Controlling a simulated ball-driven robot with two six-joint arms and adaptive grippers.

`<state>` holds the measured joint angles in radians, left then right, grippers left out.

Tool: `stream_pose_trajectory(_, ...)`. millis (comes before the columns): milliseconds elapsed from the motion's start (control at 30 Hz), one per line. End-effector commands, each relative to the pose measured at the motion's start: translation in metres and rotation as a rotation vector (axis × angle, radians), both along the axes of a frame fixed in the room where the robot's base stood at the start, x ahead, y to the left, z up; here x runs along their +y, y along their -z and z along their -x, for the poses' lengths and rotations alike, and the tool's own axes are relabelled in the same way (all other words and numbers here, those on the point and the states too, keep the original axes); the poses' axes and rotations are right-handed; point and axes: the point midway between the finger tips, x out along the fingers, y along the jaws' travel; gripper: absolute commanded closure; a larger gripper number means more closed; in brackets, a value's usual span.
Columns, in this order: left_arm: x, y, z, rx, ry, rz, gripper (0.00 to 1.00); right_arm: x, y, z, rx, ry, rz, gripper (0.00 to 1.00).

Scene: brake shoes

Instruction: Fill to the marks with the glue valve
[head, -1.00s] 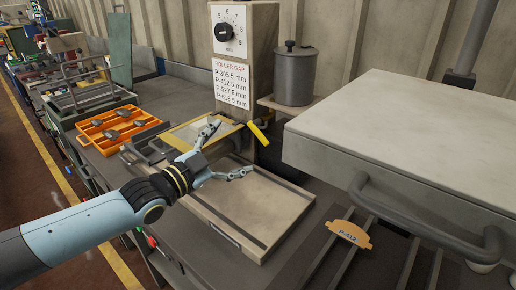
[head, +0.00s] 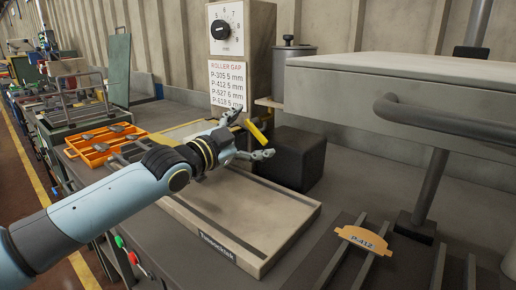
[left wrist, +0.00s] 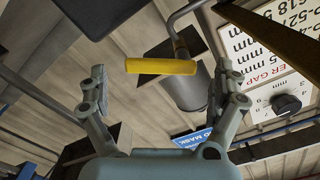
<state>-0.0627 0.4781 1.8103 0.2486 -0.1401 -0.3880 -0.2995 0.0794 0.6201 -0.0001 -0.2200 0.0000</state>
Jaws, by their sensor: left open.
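The yellow valve handle (head: 256,132) sticks out below the roller gap panel, beside the grey metal pot (head: 298,70). In the left wrist view the handle (left wrist: 160,66) lies crosswise in front of my fingers, with the pot (left wrist: 188,88) behind it. My left gripper (head: 248,135) is open, its fingers spread on either side of the handle; I cannot tell if they touch it. It also shows open in the left wrist view (left wrist: 163,74). Below it lies a pale, shallow tray (head: 205,232) with dark strips. No fill marks are discernible. My right gripper is out of view.
A large pale slab (head: 420,72) with a bar handle overhangs the right side. Under it stands a dark block (head: 293,157). An orange compartment tray (head: 97,158) is at left. A dial (head: 226,30) is above.

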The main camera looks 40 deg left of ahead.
Motion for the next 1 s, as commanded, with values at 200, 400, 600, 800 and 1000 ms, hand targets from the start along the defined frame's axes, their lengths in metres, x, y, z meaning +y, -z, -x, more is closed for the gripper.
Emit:
stream_pose_trajectory(200,-0.002,0.001,-0.024,-0.002,-0.001,0.002,0.03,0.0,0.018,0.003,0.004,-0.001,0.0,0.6)
stream_pose_trajectory(400,-0.002,-0.001,-0.028,-0.001,0.001,0.0,0.03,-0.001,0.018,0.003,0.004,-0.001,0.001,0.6)
stream_pose_trajectory(600,-0.002,-0.001,-0.027,-0.001,0.001,0.0,0.11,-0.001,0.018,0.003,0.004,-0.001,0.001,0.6)
stream_pose_trajectory(800,-0.002,-0.001,-0.027,0.0,0.0,0.0,0.37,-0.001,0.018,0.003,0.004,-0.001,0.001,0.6)
stream_pose_trajectory(1000,-0.002,-0.001,-0.027,0.0,0.0,0.0,0.59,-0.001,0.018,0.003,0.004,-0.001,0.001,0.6)
